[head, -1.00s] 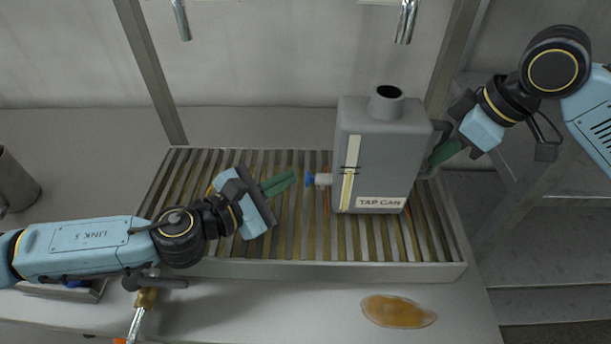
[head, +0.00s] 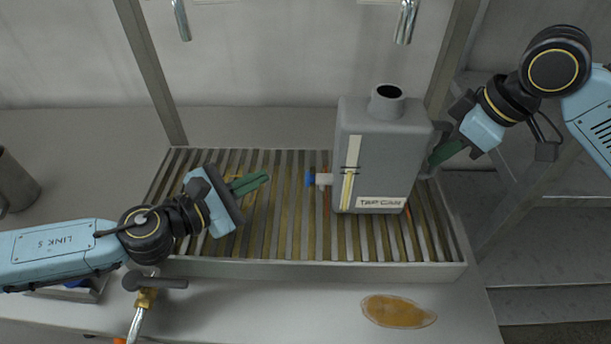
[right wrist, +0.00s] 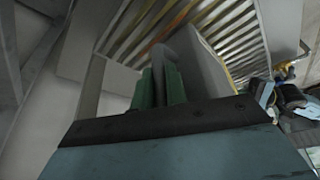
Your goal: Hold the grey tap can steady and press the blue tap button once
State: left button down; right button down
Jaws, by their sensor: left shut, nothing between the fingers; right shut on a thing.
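The grey tap can (head: 378,160) stands upright on the slatted rack, its label reading "TAP CAN". The blue tap button (head: 310,179) sticks out from the can's left side on a white tap. My right gripper (head: 437,160) is shut on the can's handle at its right side. In the right wrist view, the green fingers (right wrist: 160,85) close around the grey handle (right wrist: 175,55). My left gripper (head: 265,178) is shut and empty, its green fingertips pointing right at about the button's height, with a clear gap between them and the button.
The slatted metal rack (head: 330,271) fills the middle of the bench. A brown puddle (head: 398,311) lies in front of it. Metal posts (head: 150,75) rise at its back corners. A grey cup (head: 14,182) stands far left, and a brass-and-steel valve (head: 145,299) is near my left arm.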

dwell(0.3)
jog(key=c, duration=1.3)
grip_release()
